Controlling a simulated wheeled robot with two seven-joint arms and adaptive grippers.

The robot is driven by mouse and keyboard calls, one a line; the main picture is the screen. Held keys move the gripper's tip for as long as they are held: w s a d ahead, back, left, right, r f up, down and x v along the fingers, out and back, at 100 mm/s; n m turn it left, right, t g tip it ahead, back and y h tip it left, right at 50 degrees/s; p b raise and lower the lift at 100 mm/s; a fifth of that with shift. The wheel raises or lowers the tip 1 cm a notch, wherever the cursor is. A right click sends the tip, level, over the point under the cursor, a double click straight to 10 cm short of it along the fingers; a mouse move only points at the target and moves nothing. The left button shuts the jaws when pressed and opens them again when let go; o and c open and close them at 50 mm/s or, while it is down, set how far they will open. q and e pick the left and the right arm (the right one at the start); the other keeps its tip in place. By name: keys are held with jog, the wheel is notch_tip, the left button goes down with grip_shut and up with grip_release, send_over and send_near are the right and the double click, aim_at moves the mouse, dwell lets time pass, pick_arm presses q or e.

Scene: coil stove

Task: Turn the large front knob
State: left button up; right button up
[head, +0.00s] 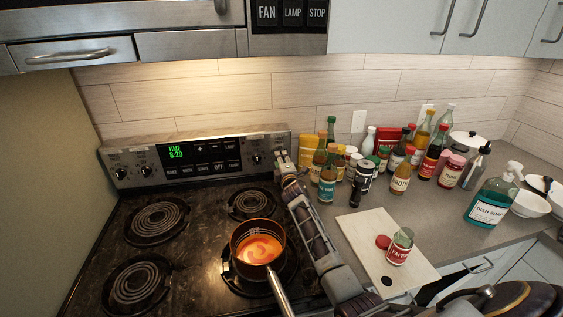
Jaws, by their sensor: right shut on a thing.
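The stove's control panel (205,158) stands at the back of the black coil stove. Two knobs show at its left end, and one knob (257,159) shows towards its right end. My right gripper (281,157) is at the panel's far right end. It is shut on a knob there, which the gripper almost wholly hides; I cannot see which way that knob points. A pot (242,236) of orange-red food sits on the front right burner, which glows orange around its base. My left gripper is not in view.
The pot's handle points towards the front, close to my right arm. The other coils, such as the front left burner (140,284), are bare. Several bottles crowd the counter right of the panel. A cutting board (365,235) holds a paprika jar (400,247).

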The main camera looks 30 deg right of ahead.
jog(key=shift+m, duration=0.3)
jog(key=m, duration=0.9)
jog(key=shift+f+m+b, duration=0.1)
jog(key=shift+m+b, duration=0.2)
jog(key=shift+b, duration=0.1)
jog(key=o, duration=1)
jog(key=shift+s, duration=0.15)
